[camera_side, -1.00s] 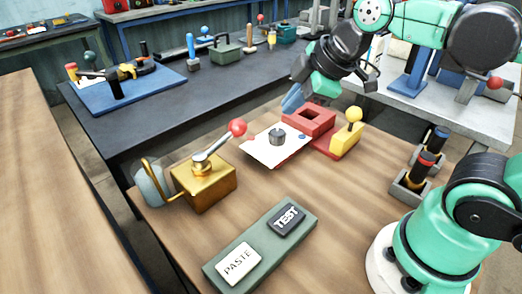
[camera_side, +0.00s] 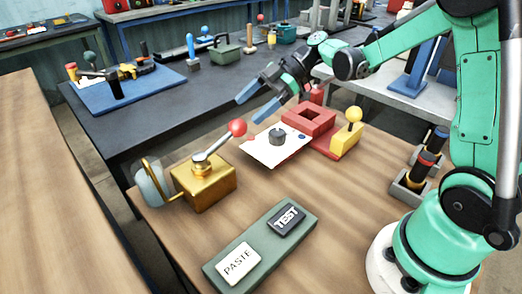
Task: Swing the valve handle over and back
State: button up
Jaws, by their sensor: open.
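The valve is a brass block (camera_side: 207,188) on the wooden table at the left. Its grey lever handle (camera_side: 213,149) slants up to the right and ends in a red ball (camera_side: 237,127). A curved brass spout and a pale glass vessel (camera_side: 150,183) are at the block's left side. My gripper (camera_side: 256,105) is open and empty, with its two blue fingers apart. It appears up and to the right of the red ball in the picture, not touching it.
A white card with a dark knob (camera_side: 277,136), a red block with a square hole (camera_side: 310,119) and a yellow lever block (camera_side: 347,138) stand right of the valve. A green panel (camera_side: 262,244) lies in front. Bare wood lies between the panel and the card.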

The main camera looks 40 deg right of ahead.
aim_at(238, 127)
jog(key=shift+w+a+f+n+y, duration=0.35)
jog(key=shift+a+f, duration=0.2)
jog(key=shift+f, duration=0.25)
jog(key=shift+w+a+f+n+y, duration=0.25)
jog(key=shift+a+f+y, duration=0.25)
jog(key=shift+f, duration=0.3)
jog(key=shift+w+a+f+n+y, duration=0.25)
jog(key=shift+a+f+n+y, duration=0.15)
jog(key=shift+a+f, duration=0.3)
jog(key=shift+d+f, duration=0.1)
grip_shut()
